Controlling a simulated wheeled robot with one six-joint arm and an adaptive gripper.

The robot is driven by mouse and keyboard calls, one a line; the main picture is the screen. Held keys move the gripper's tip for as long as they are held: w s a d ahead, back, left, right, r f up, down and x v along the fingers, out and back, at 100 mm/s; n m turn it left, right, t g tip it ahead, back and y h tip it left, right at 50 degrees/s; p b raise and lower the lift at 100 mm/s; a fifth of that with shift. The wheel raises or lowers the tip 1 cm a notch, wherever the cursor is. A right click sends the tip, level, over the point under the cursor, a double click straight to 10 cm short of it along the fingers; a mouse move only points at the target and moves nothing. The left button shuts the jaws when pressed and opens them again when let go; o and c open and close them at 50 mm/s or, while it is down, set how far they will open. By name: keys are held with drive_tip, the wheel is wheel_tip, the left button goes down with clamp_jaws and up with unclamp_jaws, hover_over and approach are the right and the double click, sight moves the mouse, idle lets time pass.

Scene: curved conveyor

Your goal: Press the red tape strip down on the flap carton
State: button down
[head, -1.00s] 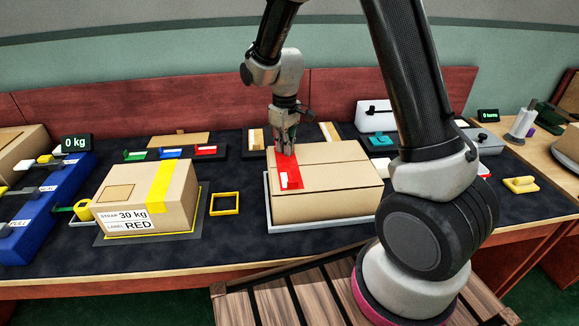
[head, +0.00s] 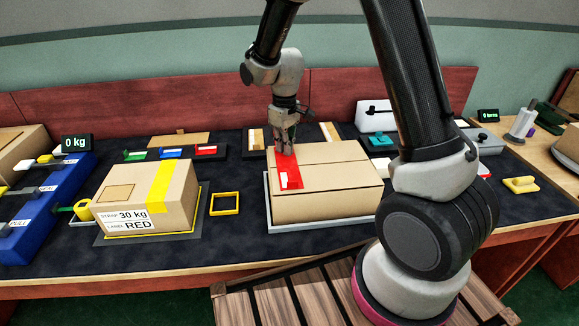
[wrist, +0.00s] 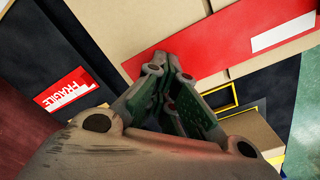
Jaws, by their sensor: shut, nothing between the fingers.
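The flap carton (head: 335,182) sits closed on a pale tray (head: 305,225) at the middle of the bench. The red tape strip (head: 288,174) lies across its top near the left side, over the flap seam, with a white patch at its near end. In the wrist view the red strip (wrist: 215,60) runs diagonally over the carton top (wrist: 150,25). My gripper (head: 286,150) points down at the strip's far end, fingers together and empty. The tips look at or very close to the strip; the wrist view does not settle whether they touch. Part of the strip is hidden behind the fingers.
A yellow-strapped carton (head: 150,190) labelled "STRAP 30 kg LABEL RED" stands at left. A yellow square frame (head: 225,203) lies between the cartons. Label holders (head: 172,153) sit behind. A blue rack (head: 40,215) stands far left. A red FRAGILE label (wrist: 64,90) shows in the wrist view.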

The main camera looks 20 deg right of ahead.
drive_tip(key=shift+s+f, duration=0.1)
drive_tip(key=shift+s, duration=0.2)
drive_tip(key=shift+w+r, duration=0.2)
drive_tip(key=shift+r, duration=2.35)
